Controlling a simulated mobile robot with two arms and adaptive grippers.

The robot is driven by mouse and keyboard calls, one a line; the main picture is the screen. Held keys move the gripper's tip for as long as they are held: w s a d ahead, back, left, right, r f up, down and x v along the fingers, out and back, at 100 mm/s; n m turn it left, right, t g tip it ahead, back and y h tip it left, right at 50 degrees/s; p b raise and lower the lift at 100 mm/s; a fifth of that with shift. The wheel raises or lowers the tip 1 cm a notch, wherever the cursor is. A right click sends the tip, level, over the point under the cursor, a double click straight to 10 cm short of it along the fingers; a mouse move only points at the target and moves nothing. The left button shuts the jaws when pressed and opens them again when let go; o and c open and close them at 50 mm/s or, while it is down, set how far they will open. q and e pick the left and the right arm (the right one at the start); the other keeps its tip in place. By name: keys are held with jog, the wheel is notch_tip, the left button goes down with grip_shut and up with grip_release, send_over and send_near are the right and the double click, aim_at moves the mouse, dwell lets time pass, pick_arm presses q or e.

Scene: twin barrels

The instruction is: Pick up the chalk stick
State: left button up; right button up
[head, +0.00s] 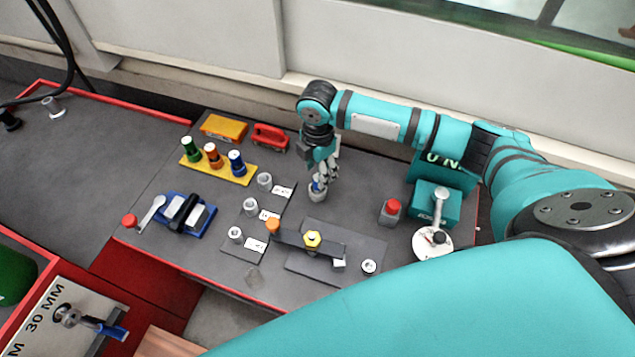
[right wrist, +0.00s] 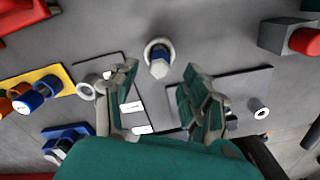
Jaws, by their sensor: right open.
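What looks like the chalk stick (right wrist: 159,67), blue with a pale tip, stands in a round grey cup (right wrist: 150,45) in the right wrist view. In the head view the blue stick (head: 316,186) and its cup (head: 318,196) are partly hidden by my right gripper (head: 324,178). My right gripper points down just above the cup. In the right wrist view its two fingers (right wrist: 160,78) are spread, with the stick in the gap between them and nothing held. My left gripper is not in view.
A yellow rack (head: 225,170) with green, orange and blue cylinders stands to the left. Small grey cups (head: 265,180) stand near labels. A red-topped block (head: 390,210) and a teal box (head: 436,203) stand right.

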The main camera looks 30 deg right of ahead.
jog(key=shift+f, duration=0.5)
notch_tip(320, 180, down, 5)
jog(key=shift+r+p, duration=0.2)
jog(key=shift+p, duration=0.35)
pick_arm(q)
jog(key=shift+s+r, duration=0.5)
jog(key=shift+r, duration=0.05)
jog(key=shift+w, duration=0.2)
pick_arm(e)
grip_shut()
